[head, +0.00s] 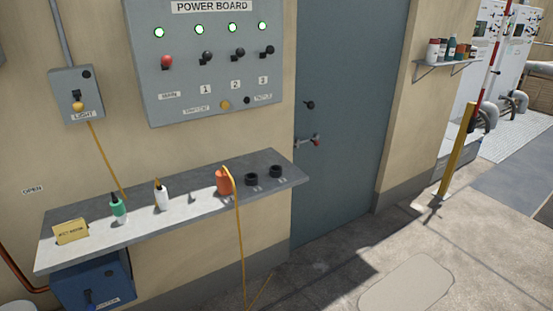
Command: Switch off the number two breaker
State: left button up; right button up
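The grey power board (185,110) hangs on the wall at the upper left in the head view. The number two breaker (238,53) is a black-knobbed lever above the label "2" (235,85). Its knob appears raised, and the green lamp (232,27) above it is lit. Breaker one (207,57) is to its left and breaker three (267,50) to its right. The red main lever (167,62) is at the far left. All the board's lamps glow green. Neither of my grippers is in view.
A shelf (150,235) below the board holds bottles, an orange container (224,182), black rings and a yellow card (71,231). A light switch box (77,95) is left, a blue box (92,282) below. A closed door (345,120) stands right. Open floor (330,270) lies ahead.

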aim_at(240, 52)
jog(key=i+l, duration=1.35)
jog(key=i+l+z, duration=0.05)
jog(key=l, duration=0.05)
